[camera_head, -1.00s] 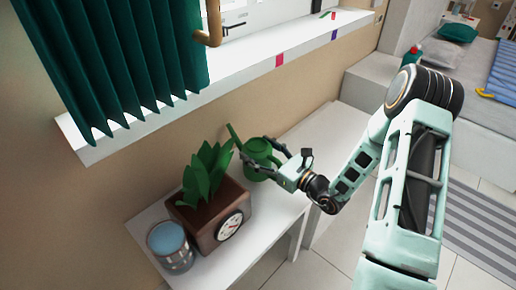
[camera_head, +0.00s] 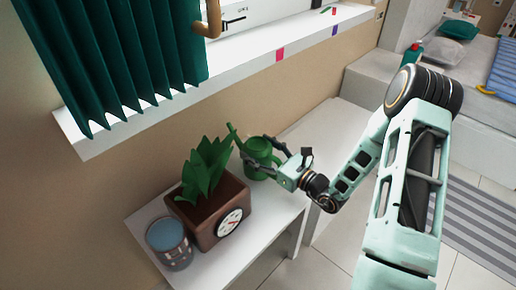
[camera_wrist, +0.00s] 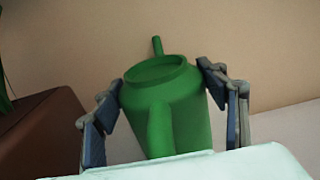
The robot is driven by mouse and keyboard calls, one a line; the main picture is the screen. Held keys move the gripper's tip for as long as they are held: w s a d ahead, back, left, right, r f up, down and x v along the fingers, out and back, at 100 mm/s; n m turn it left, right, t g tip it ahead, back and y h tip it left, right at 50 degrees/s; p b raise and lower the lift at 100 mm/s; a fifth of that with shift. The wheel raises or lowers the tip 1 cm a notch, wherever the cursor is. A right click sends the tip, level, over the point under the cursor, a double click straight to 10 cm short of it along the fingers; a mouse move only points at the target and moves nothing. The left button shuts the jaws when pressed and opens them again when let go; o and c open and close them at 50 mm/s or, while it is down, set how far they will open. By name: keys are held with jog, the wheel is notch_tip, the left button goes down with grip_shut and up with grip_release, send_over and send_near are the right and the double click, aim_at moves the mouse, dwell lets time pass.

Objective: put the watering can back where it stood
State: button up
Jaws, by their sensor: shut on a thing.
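The green watering can (camera_head: 257,152) is at the white bench behind the brown planter, near the wall, in the head view. Its spout points up toward the window sill. In the wrist view the can (camera_wrist: 180,115) fills the middle, its round opening facing up, its handle toward me and its spout behind. My gripper (camera_head: 276,156) is shut on the can; in the wrist view its two fingers (camera_wrist: 160,95) press on either side of the body. Whether the can's base touches the bench is hidden.
A brown planter (camera_head: 207,226) with a leafy plant and dial stands close to the can. A glass with blue contents (camera_head: 168,244) is at the bench's near end. The white bench (camera_head: 325,128) is clear to the right of the can. The window sill (camera_head: 250,63) juts out above.

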dwell(0.3)
jog(key=o, duration=2)
jog(key=shift+o, duration=0.2)
jog(key=shift+f, duration=0.15)
jog(key=o, duration=0.3)
jog(key=shift+o, duration=0.2)
jog(key=p+v, duration=0.1)
jog(key=v, duration=1)
